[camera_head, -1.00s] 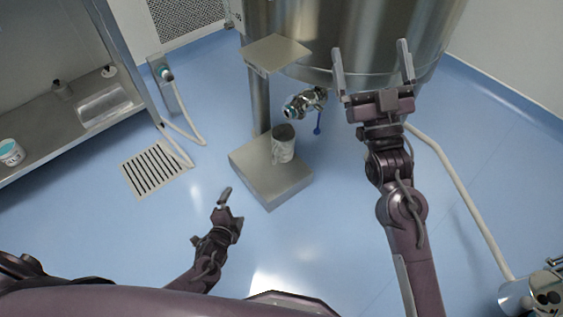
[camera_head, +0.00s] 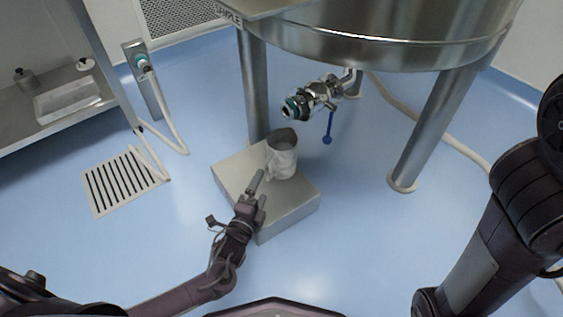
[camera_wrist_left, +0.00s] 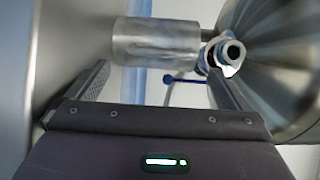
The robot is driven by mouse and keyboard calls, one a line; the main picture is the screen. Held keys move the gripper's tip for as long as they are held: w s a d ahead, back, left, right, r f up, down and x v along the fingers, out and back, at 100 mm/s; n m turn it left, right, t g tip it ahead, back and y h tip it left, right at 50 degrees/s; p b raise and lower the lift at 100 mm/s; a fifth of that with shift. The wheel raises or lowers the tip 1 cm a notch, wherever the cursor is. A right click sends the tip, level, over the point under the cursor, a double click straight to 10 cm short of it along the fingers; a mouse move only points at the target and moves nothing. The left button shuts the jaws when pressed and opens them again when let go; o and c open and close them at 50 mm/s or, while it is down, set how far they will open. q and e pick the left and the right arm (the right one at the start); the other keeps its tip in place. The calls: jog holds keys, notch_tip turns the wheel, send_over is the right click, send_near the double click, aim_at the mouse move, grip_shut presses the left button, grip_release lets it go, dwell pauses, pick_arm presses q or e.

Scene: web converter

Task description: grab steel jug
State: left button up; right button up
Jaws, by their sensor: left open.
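The steel jug (camera_head: 283,156) stands upright on the low steel block (camera_head: 290,208) below the tank valve. My left gripper (camera_head: 254,186) is just in front of the jug, low over the block, and its jaws are open and empty. In the left wrist view the jug (camera_wrist_left: 157,41) appears sideways ahead of the spread fingers (camera_wrist_left: 160,82), between their lines and a little beyond the tips. Whether a finger touches the jug cannot be told. My right arm comes in at the right of the head view; its gripper is out of frame.
A steel tank (camera_head: 390,38) on legs stands behind the block. Its valve (camera_head: 312,98) with a blue handle (camera_head: 327,139) hangs above and right of the jug. A floor drain (camera_head: 120,181) and hose (camera_head: 165,125) lie left. The floor in front is clear.

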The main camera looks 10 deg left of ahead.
aim_at(267, 171)
pick_arm(q)
jog(key=w+b, duration=0.4)
jog(key=w, duration=0.2)
jog(key=shift+d+b, duration=0.15)
jog(key=shift+b, duration=0.2)
jog(key=shift+w, duration=0.25)
jog(key=shift+r, duration=0.15)
jog(key=shift+c, duration=0.4)
jog(key=c, duration=1.2)
jog(key=shift+w+r, duration=0.1)
jog(key=shift+r, duration=0.1)
jog(key=shift+c, duration=1.1)
jog(key=shift+r, duration=0.1)
